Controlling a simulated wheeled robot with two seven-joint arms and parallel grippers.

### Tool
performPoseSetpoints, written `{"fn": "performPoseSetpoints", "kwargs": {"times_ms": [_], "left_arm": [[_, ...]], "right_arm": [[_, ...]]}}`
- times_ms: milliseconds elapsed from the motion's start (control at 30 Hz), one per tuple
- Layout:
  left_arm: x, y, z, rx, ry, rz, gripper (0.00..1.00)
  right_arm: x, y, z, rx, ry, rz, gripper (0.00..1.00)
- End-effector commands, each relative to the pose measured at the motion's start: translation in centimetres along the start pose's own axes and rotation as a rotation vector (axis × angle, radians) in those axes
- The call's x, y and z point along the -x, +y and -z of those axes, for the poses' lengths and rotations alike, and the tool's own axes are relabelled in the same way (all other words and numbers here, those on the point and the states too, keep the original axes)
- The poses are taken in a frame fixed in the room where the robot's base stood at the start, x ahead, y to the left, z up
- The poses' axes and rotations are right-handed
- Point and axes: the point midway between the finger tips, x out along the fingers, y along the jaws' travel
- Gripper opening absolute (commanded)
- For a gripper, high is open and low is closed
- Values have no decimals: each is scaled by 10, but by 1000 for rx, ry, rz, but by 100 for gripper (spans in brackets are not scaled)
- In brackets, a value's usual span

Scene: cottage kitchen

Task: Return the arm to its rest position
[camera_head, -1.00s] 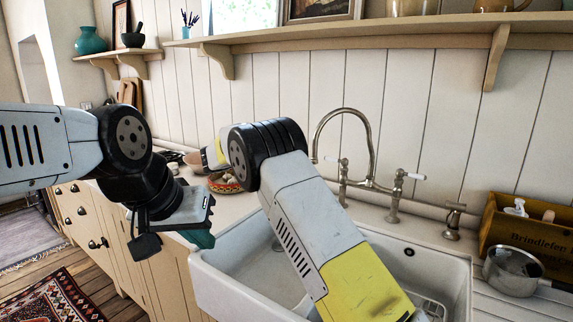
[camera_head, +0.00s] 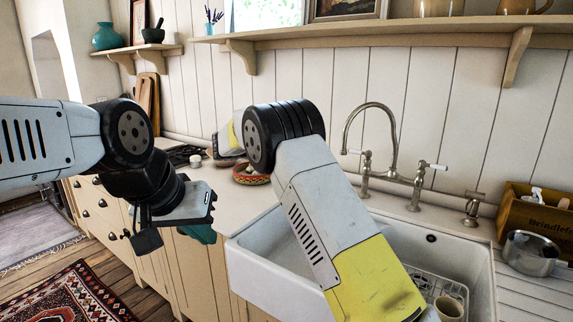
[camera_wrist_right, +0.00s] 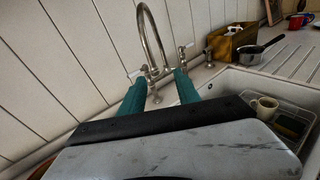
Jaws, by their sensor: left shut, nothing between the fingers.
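My left arm (camera_head: 45,140) comes in from the left in the head view. My left gripper (camera_head: 198,234), with teal fingers, points down in front of the cabinet fronts, shut and empty. My right arm (camera_head: 335,220), grey and yellow, is raised and bent across the sink in the head view; its gripper is hidden there behind the arm. In the right wrist view my right gripper (camera_wrist_right: 160,82) shows two teal fingers set apart, with nothing seen between them. The tap and wall stand beyond the fingers.
The white sink (camera_head: 245,255) holds a wire rack with a cream mug (camera_head: 449,307). A saucepan (camera_head: 530,254) and a wooden crate (camera_head: 518,213) stand at right. A patterned bowl (camera_head: 250,178) sits behind my right arm. A shelf (camera_head: 400,32) runs above.

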Motion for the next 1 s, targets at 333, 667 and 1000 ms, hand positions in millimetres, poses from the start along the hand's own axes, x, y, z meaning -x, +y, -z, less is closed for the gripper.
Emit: {"fn": "performPoseSetpoints", "kwargs": {"times_ms": [333,667,1000], "left_arm": [[0,0,0,0,1,0,0],[0,0,0,0,0,0,0],[0,0,0,0,1,0,0]], "right_arm": [[-42,-54,-8,-162,227,81,39],[-66,-173,-9,-565,647,284,39],[-10,-308,-1,-1168,1071,622,39]]}}
